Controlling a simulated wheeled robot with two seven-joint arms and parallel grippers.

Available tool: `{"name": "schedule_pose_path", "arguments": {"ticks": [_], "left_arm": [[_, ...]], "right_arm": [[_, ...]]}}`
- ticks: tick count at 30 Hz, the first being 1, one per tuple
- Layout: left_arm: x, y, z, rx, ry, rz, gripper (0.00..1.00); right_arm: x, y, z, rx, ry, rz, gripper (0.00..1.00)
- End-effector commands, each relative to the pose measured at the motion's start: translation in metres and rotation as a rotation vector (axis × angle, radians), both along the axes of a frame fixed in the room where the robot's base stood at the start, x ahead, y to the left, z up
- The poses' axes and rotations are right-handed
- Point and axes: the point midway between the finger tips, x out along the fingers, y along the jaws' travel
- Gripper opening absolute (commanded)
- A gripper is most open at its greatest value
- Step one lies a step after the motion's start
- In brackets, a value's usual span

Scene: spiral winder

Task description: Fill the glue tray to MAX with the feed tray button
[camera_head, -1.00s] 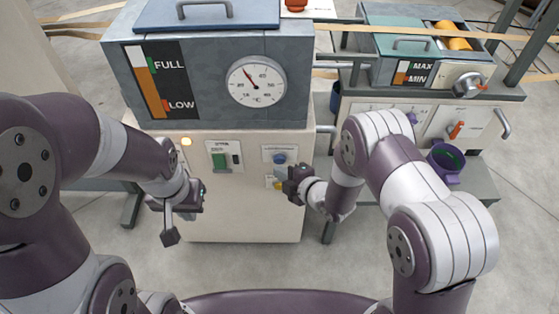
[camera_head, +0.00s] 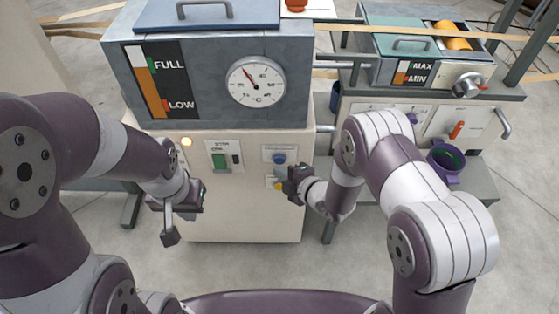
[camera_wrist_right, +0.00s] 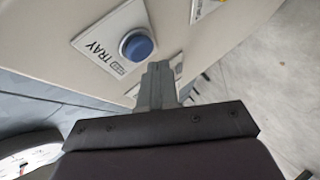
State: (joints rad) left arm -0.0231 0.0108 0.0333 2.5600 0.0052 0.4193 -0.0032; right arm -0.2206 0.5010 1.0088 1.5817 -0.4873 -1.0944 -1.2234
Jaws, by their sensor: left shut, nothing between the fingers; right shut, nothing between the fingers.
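The feed tray button is a blue round button (camera_head: 279,158) on the front of the cream cabinet. The right wrist view shows it large (camera_wrist_right: 137,45), on a plate marked TRAY. My right gripper (camera_head: 288,183) is shut and empty, just below and right of the button; in the wrist view its fingertips (camera_wrist_right: 158,70) are beside the button and appear apart from it. The glue tray (camera_head: 381,70) is at the upper right, with a MAX/MIN gauge (camera_head: 402,73) whose exact orange level is too small to read. My left gripper (camera_head: 170,236) is shut and empty, low in front of the cabinet.
The blue-grey tank (camera_head: 207,105) has a FULL/LOW gauge and a temperature dial (camera_head: 256,81). A green switch (camera_head: 219,160) and a lit lamp (camera_head: 187,142) are on the cabinet. A purple pot (camera_head: 445,165) stands at the right. Grey floor is open around the cabinet.

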Motion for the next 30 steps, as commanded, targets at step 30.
{"name": "schedule_pose_path", "arguments": {"ticks": [30], "left_arm": [[0.000, 0.000, -0.005, 0.000, 0.000, 0.000, 0.00]], "right_arm": [[0.013, 0.000, 0.000, 0.000, 0.000, 0.000, 0.00]]}}
